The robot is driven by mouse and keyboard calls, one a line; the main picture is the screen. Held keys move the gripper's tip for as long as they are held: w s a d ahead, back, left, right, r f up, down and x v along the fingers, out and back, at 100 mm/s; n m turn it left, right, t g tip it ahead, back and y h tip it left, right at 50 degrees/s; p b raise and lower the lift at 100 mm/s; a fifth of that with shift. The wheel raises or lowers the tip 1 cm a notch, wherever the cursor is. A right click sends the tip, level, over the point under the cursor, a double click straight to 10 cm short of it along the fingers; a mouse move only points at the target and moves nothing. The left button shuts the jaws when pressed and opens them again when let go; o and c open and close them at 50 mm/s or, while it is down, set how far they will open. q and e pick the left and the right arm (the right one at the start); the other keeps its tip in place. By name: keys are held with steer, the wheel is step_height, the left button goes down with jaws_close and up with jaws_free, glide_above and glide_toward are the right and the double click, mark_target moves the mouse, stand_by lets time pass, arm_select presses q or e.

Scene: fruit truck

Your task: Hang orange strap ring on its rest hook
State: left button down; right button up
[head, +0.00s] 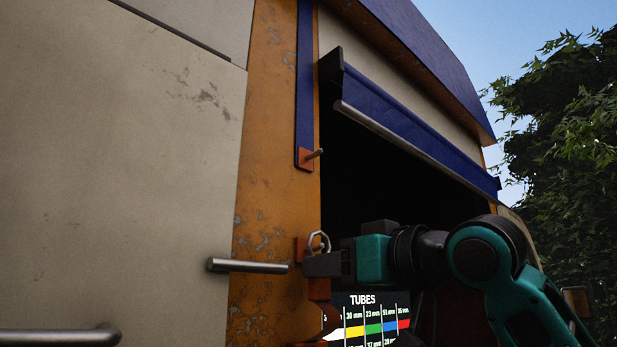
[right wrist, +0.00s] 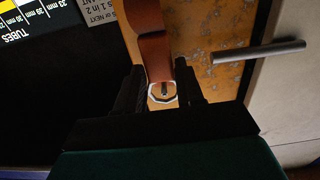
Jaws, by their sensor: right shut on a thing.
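My right gripper (head: 312,264) comes in from the right at the lower middle of the head view, beside the orange post. It is shut on the orange strap ring. The metal ring (head: 318,240) shows just above the fingers. In the right wrist view the ring (right wrist: 162,93) sits between the two fingers, with the orange strap (right wrist: 153,35) running away from it. A small dark pin shows within the ring's outline; I cannot tell whether it passes through. A small orange bracket (head: 300,246) is on the post beside the ring. My left gripper is not in view.
A blue strip (head: 304,80) ends above in an orange plate with a metal peg (head: 314,154). A metal bar (head: 248,266) sticks out left of my gripper. A dark hatch opening (head: 375,180) and a TUBES chart (head: 368,322) lie to the right.

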steer(key=shift+w+a, duration=0.25)
steer(key=shift+a+f, duration=0.1)
stand_by(0.4)
steer(key=shift+w+a+f+p, duration=0.25)
steer(key=shift+w+p, duration=0.1)
steer(key=shift+p, duration=0.1)
jaws_close()
steer(key=shift+w+a+f, duration=0.1)
steer(key=shift+w+f, duration=0.05)
steer(key=shift+f, duration=0.15)
stand_by(0.6)
steer(key=o, duration=1)
jaws_free()
steer(key=shift+c, duration=0.2)
